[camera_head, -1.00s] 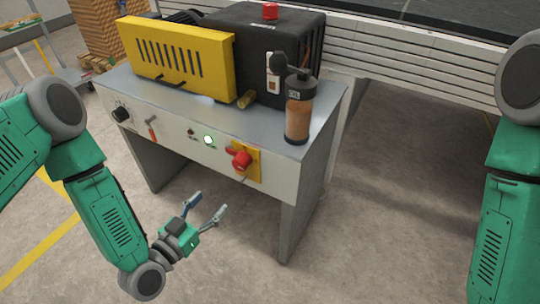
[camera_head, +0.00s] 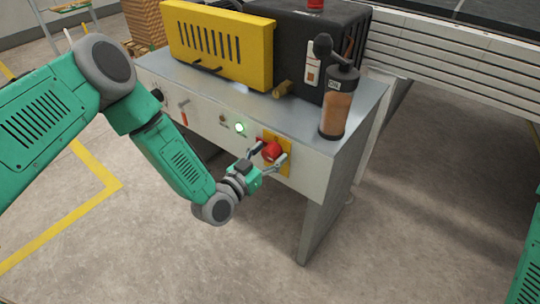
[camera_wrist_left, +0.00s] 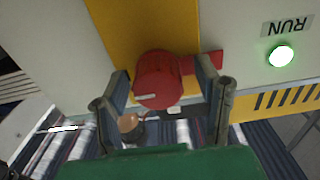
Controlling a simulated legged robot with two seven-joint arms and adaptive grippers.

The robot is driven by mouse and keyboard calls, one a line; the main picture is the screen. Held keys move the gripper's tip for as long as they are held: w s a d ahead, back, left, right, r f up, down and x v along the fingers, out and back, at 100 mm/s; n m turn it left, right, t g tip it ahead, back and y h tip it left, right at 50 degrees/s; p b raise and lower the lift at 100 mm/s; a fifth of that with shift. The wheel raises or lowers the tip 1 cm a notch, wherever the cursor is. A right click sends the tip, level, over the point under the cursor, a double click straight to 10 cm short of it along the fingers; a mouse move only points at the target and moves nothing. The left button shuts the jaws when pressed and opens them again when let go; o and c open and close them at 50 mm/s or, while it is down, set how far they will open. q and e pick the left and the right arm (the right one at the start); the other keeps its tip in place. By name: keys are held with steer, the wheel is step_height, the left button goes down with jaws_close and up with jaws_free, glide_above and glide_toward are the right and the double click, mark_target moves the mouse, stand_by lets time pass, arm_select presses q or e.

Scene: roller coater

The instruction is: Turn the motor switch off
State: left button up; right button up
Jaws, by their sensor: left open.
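The motor switch (camera_head: 271,151) is a red rotary knob on a yellow plate (camera_head: 277,138) on the front panel of the machine stand. In the left wrist view the red knob (camera_wrist_left: 158,80) sits between the two fingers, with a small red tab at its right side. My left gripper (camera_head: 268,150) is open, with one finger on each side of the knob. I cannot tell whether the fingers touch it. A green RUN lamp (camera_head: 240,128) is lit left of the switch; it also shows in the left wrist view (camera_wrist_left: 281,56). My right gripper is out of view.
The grey stand (camera_head: 225,85) carries a yellow guard (camera_head: 218,45), a black motor housing (camera_head: 300,40) and an amber-bodied cylinder (camera_head: 337,105). A black knob (camera_head: 157,95) and a small red lever (camera_head: 184,115) are farther left on the panel. The floor in front is clear.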

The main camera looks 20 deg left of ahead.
arm_select(q)
steer(key=shift+w+d, duration=0.1)
steer(key=shift+d, duration=0.1)
steer(key=c, duration=1.2)
steer(key=shift+o, duration=0.2)
steer(key=shift+n, duration=0.3)
steer(key=n, duration=0.8)
steer(key=shift+a+b, duration=0.1)
steer(key=shift+b, duration=0.25)
steer(key=n+b, duration=0.1)
steer(key=n, duration=0.3)
steer(key=shift+f+n, duration=0.1)
steer(key=shift+n, duration=0.2)
steer(key=n+b, duration=0.1)
steer(key=n, duration=0.3)
steer(key=shift+n+b, duration=0.3)
steer(key=shift+b, duration=0.1)
